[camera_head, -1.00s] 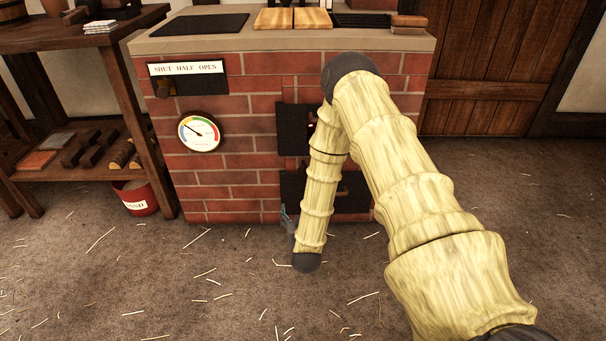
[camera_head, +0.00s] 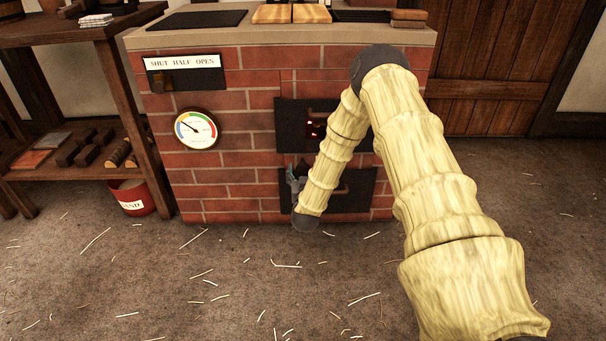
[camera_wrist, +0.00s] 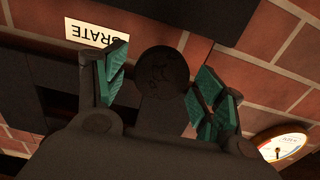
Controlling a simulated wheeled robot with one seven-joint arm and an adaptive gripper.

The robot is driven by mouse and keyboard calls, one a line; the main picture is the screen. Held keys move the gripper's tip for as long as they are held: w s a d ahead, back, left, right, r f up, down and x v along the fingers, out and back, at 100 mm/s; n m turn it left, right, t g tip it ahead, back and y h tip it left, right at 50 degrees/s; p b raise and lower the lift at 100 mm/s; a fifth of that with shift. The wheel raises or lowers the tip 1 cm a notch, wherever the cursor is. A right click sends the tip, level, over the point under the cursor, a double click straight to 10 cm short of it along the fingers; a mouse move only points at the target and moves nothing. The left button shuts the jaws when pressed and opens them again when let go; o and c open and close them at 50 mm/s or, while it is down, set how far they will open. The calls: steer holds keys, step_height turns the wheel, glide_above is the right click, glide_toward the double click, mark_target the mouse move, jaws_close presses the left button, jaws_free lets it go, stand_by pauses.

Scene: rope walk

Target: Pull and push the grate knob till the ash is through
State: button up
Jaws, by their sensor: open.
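The grate knob (camera_wrist: 162,70) shows in the wrist view as a dark round end, with a white label reading "GRATE" (camera_wrist: 95,32) near it, upside down. My gripper (camera_wrist: 160,88) is open, with one teal finger on each side of the knob; I cannot tell whether either touches it. In the head view my gripper (camera_head: 294,180) is at the left edge of the lower black door (camera_head: 357,198), partly behind my forearm. The knob cannot be made out there. No ash is visible.
The brick stove (camera_head: 240,160) carries a dial gauge (camera_head: 196,129), a "SHUT HALF OPEN" plate (camera_head: 184,62) and an upper black door (camera_head: 291,125) with a red glow in its opening. A shelf (camera_head: 75,172) and a red sand bucket (camera_head: 133,199) stand left. The straw-strewn floor in front is open.

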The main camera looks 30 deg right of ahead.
steer(key=shift+w+d, duration=0.3)
steer(key=shift+w, duration=0.2)
steer(key=c, duration=1.4)
steer(key=p+v, duration=0.3)
steer(key=v, duration=0.2)
steer(key=shift+a+r, duration=0.1)
steer(key=shift+r, duration=0.05)
steer(key=shift+s+a+p, duration=0.25)
steer(key=shift+s+p, duration=0.1)
steer(key=shift+s, duration=0.25)
steer(key=o, duration=1.4)
